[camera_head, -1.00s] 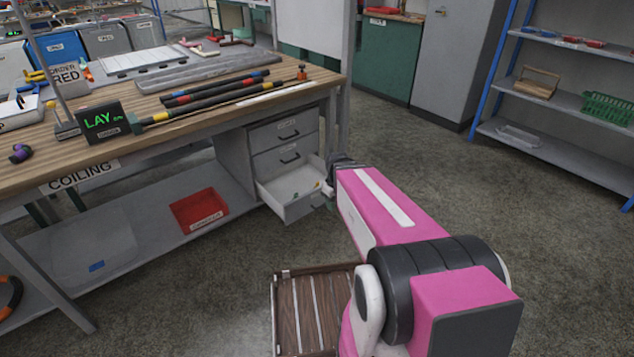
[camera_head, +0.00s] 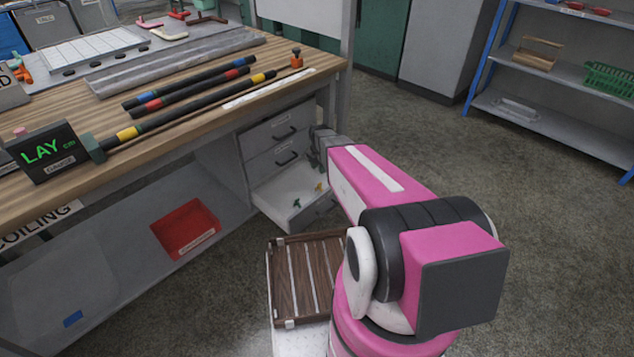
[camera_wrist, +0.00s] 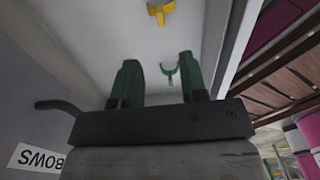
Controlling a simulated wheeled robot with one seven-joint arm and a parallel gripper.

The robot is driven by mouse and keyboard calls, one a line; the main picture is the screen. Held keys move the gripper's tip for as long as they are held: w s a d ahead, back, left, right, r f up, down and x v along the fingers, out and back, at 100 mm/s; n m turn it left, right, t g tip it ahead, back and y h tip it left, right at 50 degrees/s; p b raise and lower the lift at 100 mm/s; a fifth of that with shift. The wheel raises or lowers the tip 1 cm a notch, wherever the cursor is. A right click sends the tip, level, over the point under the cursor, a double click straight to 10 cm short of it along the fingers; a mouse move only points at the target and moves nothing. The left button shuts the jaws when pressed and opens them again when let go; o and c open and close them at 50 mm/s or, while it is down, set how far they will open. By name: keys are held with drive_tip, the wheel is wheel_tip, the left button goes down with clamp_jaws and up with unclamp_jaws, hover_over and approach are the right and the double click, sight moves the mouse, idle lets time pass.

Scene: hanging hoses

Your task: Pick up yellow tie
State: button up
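The yellow tie (camera_wrist: 160,12) lies in the open drawer, at the top edge of the wrist view, partly cut off. In the head view it is a small yellow spot (camera_head: 319,187) near the drawer's right side. A green tie (camera_wrist: 170,73) lies nearer my gripper; it also shows in the head view (camera_head: 297,202). My gripper (camera_wrist: 158,65) is open, with its two dark green fingers apart and nothing held. The yellow tie is beyond the fingertips and the green tie appears between them. How high the fingers are above the drawer floor is unclear.
The open drawer (camera_head: 270,199) has raised walls, and its side wall (camera_wrist: 238,45) runs right of the fingers. Closed drawers are above it. The wooden bench (camera_head: 215,100) overhangs it. A slatted wooden crate (camera_head: 282,290) stands below, and a red bin (camera_head: 185,228) sits on the lower shelf.

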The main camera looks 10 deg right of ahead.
sight(320, 183)
drive_tip(key=f, duration=1.1)
drive_tip(key=shift+w+d, duration=0.1)
drive_tip(key=shift+d, duration=0.1)
drive_tip(key=shift+r, duration=0.1)
clamp_jaws()
